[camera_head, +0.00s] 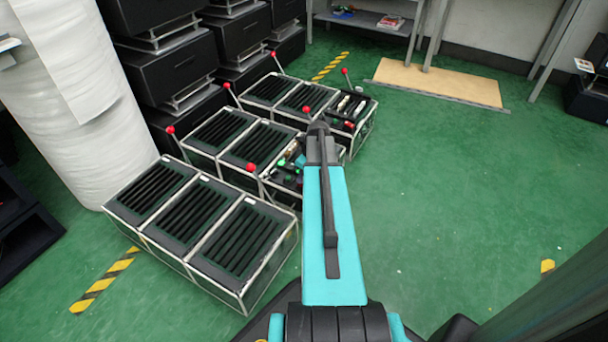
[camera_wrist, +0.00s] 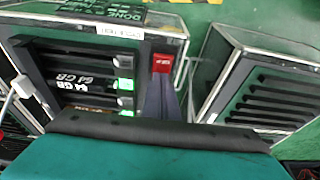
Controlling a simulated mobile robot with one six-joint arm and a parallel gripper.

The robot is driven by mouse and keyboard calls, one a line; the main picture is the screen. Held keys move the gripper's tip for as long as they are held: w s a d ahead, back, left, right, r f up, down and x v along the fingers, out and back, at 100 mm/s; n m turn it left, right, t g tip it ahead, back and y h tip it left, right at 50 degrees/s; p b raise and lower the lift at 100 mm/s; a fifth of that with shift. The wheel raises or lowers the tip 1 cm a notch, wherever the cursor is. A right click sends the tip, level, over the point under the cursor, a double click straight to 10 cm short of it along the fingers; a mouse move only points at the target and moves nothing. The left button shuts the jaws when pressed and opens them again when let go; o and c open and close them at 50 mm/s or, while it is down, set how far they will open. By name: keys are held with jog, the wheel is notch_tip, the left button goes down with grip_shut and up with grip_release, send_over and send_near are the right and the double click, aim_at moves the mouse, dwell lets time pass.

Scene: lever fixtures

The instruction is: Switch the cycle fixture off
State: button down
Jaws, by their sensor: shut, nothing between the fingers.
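The cycle fixture (camera_wrist: 70,75) is an open-fronted case with a white label reading "CYCLE TEST" (camera_wrist: 120,32) in the wrist view. Green lights (camera_wrist: 125,86) glow inside it, beside dark modules marked "64 GB". A small red block with white lettering (camera_wrist: 162,62) sits at its right side; the lettering is too small to read. My gripper (camera_wrist: 160,82) is shut and empty, its tips just below the red block in the picture; I cannot tell if they touch. In the head view my gripper (camera_head: 318,128) partly hides the fixture (camera_head: 283,178).
A slotted case (camera_wrist: 265,95) stands just right of the cycle fixture in the wrist view. Several slotted cases (camera_head: 190,222) and red-knobbed levers (camera_head: 251,167) surround it in the head view. A white roll (camera_head: 75,110) stands left. Green floor (camera_head: 440,190) is clear at right.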

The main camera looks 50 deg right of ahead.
jog(key=shift+s, duration=0.1)
jog(key=shift+s+d+r+p, duration=0.1)
jog(key=shift+s+d+p, duration=0.2)
jog(key=shift+s, duration=0.4)
jog(key=shift+s+r, duration=0.1)
jog(key=shift+r, duration=0.05)
jog(key=p+v, duration=0.3)
jog(key=shift+r, duration=0.4)
jog(key=s+d+r+p, duration=0.1)
jog(key=s+r+p, duration=0.3)
jog(key=r, duration=0.4)
jog(key=shift+s+r, duration=0.25)
jog(key=shift+s, duration=0.25)
